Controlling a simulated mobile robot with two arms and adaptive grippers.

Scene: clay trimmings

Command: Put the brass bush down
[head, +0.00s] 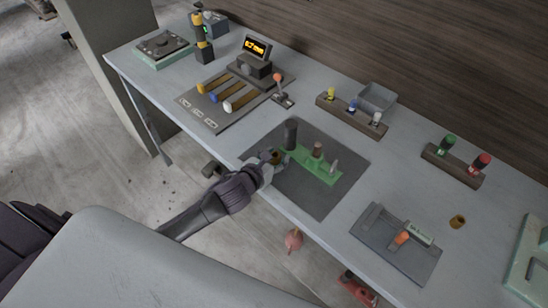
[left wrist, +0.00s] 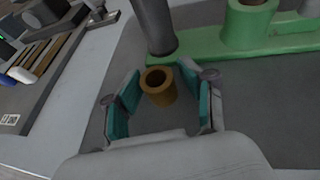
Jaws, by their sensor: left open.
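A brass bush (left wrist: 159,88), a short hollow cylinder, stands upright on the dark mat (head: 321,204) in the left wrist view. In the head view the bush (head: 276,157) shows small at my left gripper (head: 270,162). In the left wrist view my left gripper (left wrist: 170,82) is open, its teal-padded fingers on either side of the bush with gaps between. A green fixture (head: 318,165) with several upright parts lies just beyond it. A second brass-coloured bush (head: 458,221) stands on the table at the right. My right gripper is not in view.
A dark post (head: 291,134) stands close behind the bush. A grey fixture plate (head: 395,247) lies to the right, and a tool board (head: 222,107) to the left. Racks with coloured knobs (head: 352,115) stand at the back. The mat's front right is bare.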

